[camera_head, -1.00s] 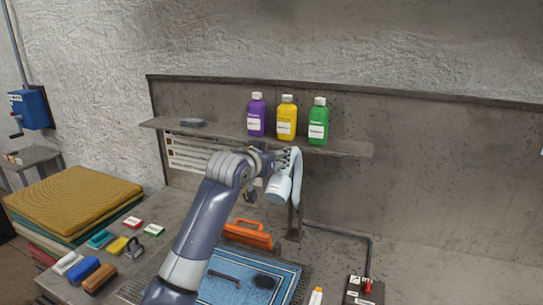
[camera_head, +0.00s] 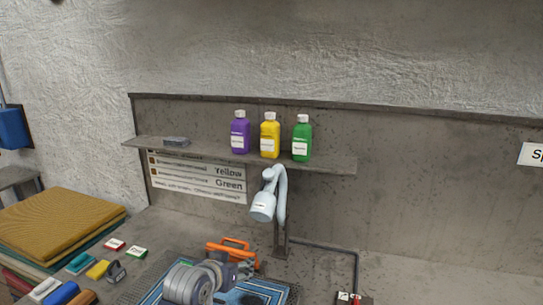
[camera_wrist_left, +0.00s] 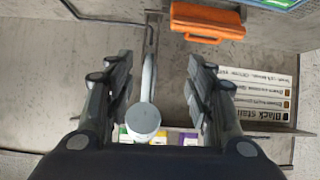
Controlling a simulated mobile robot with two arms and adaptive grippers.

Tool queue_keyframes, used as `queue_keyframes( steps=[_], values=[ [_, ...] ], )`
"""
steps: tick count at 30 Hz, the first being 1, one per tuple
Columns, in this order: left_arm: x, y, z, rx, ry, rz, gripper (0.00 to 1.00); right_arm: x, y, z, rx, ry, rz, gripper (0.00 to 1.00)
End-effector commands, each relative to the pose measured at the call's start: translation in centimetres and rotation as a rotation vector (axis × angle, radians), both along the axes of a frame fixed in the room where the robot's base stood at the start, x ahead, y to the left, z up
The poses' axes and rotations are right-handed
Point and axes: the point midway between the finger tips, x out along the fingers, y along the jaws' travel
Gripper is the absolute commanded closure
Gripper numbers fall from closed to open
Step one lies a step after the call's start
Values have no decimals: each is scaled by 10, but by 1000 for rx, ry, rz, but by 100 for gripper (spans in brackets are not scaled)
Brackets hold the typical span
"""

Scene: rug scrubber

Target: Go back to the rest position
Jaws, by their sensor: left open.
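My left gripper (camera_head: 246,268) is low in the head view, over the far part of the work surface and near an orange-handled tool (camera_head: 228,246). In the left wrist view the left gripper (camera_wrist_left: 160,80) has its two fingers wide apart with nothing held between them. The pale blue jointed fixture (camera_head: 264,206) hangs beyond it; its round head shows in the left wrist view (camera_wrist_left: 142,117), behind the gap between the fingers. The orange tool also shows at the top of the left wrist view (camera_wrist_left: 207,20). My right gripper is in neither view.
Purple (camera_head: 240,132), yellow (camera_head: 270,135) and green (camera_head: 302,138) bottles stand on the wall shelf (camera_head: 335,165). A blue patterned rug (camera_head: 262,288) lies below my arm. Brushes and folded rugs (camera_head: 60,222) are at the left. The counter at the right (camera_head: 430,280) looks mostly clear.

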Motion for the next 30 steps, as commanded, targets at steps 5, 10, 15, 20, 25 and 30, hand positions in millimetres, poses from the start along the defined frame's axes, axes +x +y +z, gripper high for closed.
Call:
queue_keyframes(
  steps=[5,10,15,20,25,30],
  values=[
    [-90,29,-85,40,170,29,50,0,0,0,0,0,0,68],
    [-184,56,-140,87,326,54,50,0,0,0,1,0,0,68],
    [-266,78,-167,132,454,69,50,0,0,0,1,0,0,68],
    [-319,91,-176,162,539,78,50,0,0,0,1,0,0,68],
    [-364,103,-179,189,608,84,50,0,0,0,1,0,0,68],
    [-396,110,-187,213,665,86,50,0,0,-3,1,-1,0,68]
  ],
)
